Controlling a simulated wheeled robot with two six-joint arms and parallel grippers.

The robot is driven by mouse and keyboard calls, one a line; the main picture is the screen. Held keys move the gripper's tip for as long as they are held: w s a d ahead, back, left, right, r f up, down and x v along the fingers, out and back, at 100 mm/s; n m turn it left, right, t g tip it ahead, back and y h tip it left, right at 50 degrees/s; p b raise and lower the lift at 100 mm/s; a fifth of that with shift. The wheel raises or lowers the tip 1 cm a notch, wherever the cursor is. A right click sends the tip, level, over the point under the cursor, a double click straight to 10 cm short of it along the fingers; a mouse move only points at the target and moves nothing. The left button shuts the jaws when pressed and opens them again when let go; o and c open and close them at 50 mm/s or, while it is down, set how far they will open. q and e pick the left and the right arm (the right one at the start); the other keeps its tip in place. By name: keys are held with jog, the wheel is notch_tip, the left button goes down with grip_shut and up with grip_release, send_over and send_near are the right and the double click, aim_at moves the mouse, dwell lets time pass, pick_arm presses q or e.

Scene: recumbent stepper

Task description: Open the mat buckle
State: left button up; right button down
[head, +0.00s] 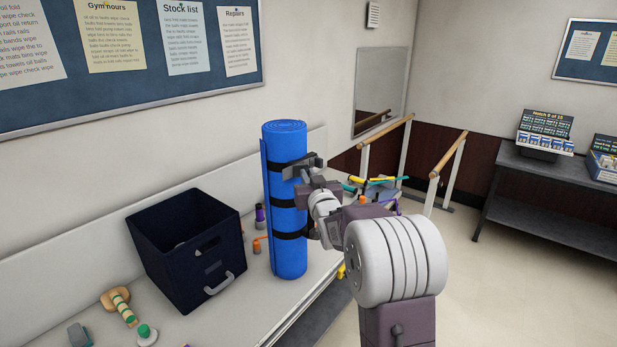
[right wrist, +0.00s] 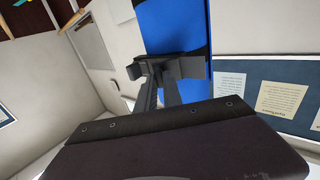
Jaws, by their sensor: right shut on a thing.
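A rolled blue mat (head: 287,256) stands upright on the bench, bound by three black straps. The top strap (head: 275,167) crosses the mat at the height of my right gripper (head: 306,167). In the right wrist view the mat (right wrist: 178,27) rises behind the right gripper (right wrist: 164,76). The right gripper is shut on a dark piece at the top strap, which appears to be the mat buckle; the fingers hide much of it, so its latch state cannot be told. My left gripper is not in view.
A dark blue bin (head: 185,245) stands left of the mat on the bench (head: 245,305). An orange-handled item (head: 258,244) lies close to the mat's base. Wooden parallel bars (head: 447,155) and a dark table (head: 545,190) stand to the right, with open floor before them.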

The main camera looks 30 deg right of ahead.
jog(key=m+g+h, duration=0.1)
jog(key=h, duration=0.1)
jog(key=a+m+g+h+p, duration=0.1)
jog(key=h, duration=0.1)
jog(key=a+m+g+h, duration=0.1)
jog(key=m, duration=0.1)
jog(key=shift+s+h+p, duration=0.2)
jog(key=shift+h+p, duration=0.2)
jog(key=c, duration=1.5)
grip_release()
